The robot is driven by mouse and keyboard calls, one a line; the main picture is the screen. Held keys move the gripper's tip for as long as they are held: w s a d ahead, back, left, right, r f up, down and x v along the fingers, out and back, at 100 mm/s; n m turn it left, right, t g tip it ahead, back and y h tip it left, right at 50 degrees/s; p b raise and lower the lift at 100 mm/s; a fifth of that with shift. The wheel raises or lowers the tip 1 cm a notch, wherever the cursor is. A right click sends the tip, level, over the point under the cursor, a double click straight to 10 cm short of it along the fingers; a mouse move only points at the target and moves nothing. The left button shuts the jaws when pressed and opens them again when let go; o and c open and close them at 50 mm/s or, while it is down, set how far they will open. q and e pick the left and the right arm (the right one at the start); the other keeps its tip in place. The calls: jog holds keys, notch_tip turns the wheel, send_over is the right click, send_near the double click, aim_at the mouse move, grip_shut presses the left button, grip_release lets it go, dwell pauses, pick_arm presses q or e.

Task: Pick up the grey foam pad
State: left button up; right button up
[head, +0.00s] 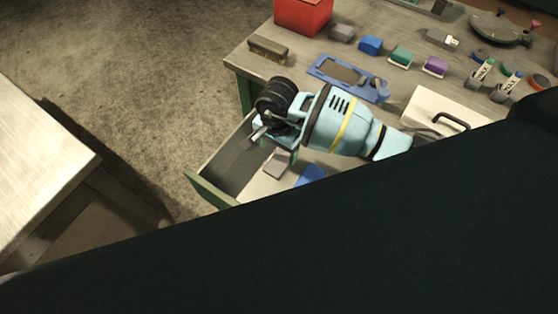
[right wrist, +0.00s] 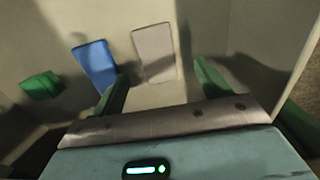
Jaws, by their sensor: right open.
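The grey foam pad (head: 278,163) lies flat in the open drawer, partly hidden by my right arm in the head view. In the right wrist view the pad (right wrist: 154,53) is pale grey and rectangular, ahead of and between my fingers. My right gripper (head: 284,149) is over the drawer; its green fingers also show in the right wrist view (right wrist: 160,76). They are apart with nothing between them, and the pad lies beyond their tips. My left gripper is not in view.
A blue pad (right wrist: 95,66) lies left of the grey one in the drawer, with a green block (right wrist: 41,86) farther left. The drawer's walls (head: 211,188) surround them. The workbench (head: 258,70) above holds a red box (head: 302,14), a brush and several small blocks.

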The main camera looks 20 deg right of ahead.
aim_at(279, 161)
jog(key=shift+s+d+f, duration=0.1)
jog(key=shift+f, duration=1.2)
jog(key=shift+s+d+f, duration=0.1)
jog(key=shift+f, duration=1.15)
jog(key=shift+c, duration=0.2)
jog(key=c, duration=1)
jog(key=shift+r, duration=0.1)
jog(key=shift+w+r, duration=0.1)
jog(key=shift+r, duration=0.5)
notch_tip(279, 161, up, 2)
jog(key=shift+d+r, duration=0.1)
jog(key=shift+r, duration=0.1)
jog(key=s+d, duration=0.1)
jog(key=s, duration=0.4)
jog(key=s+d, duration=0.1)
jog(key=s, duration=0.4)
jog(key=s+d+r, duration=0.1)
jog(key=s, duration=0.4)
jog(key=shift+s+r, duration=0.1)
jog(key=shift+s, duration=0.3)
